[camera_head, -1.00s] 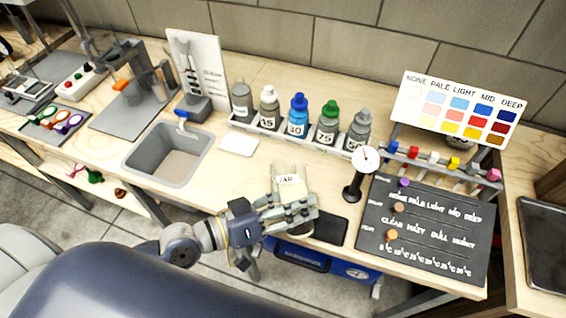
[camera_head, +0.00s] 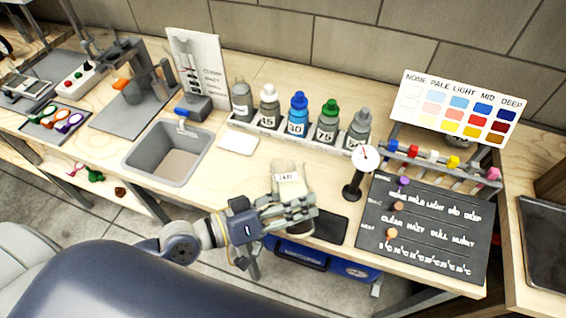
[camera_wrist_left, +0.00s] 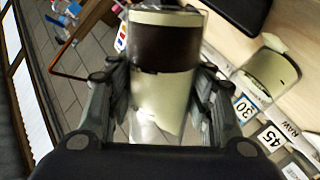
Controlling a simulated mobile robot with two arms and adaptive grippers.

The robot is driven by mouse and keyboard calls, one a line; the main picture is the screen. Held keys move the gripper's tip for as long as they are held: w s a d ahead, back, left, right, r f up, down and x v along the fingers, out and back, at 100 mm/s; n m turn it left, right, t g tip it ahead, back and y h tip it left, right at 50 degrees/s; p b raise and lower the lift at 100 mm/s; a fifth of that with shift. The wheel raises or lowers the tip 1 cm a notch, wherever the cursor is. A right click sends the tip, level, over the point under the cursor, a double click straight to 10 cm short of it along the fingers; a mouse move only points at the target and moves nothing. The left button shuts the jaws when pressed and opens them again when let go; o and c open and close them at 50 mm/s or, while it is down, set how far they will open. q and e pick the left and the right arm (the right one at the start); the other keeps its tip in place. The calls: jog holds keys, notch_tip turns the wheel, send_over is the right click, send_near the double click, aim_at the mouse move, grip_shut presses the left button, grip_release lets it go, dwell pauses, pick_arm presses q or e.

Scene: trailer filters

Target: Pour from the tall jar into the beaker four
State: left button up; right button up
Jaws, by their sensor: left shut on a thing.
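A pale vessel with a "JAR" label (camera_head: 288,178) shows at the fingers of my left gripper (camera_head: 288,212), near the front of the bench. My left gripper is shut on a vessel, which I take to be this jar. In the left wrist view, a cylinder with a cream rim and a dark brown band (camera_wrist_left: 165,48) sits between the fingers. A second pale vessel (camera_wrist_left: 272,75) stands apart at the right there; I cannot tell which it is. The fingers hide part of the held vessel. I cannot identify beaker four. My right gripper is not in view.
A bottle rack (camera_head: 285,140) stands behind the jar. A dial gauge (camera_head: 355,183) and a black marked board (camera_head: 425,232) are to the right, with a dark pad (camera_head: 331,228) beside the gripper. A grey basin (camera_head: 168,152) is left. A color chart (camera_head: 460,105) stands at the back right.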

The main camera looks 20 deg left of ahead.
pick_arm(q)
jog(key=shift+n, duration=0.3)
dwell(0.5)
jog(key=shift+s+d+r+n+g+p, duration=0.15)
jog(key=shift+r+n+g+p, duration=0.2)
jog(key=shift+r+n+p, duration=0.55)
jog(key=shift+s+d+r+n+g+p, duration=0.1)
jog(key=shift+r+n+g+p, duration=0.3)
jog(key=shift+p, duration=1)
dwell(2.6)
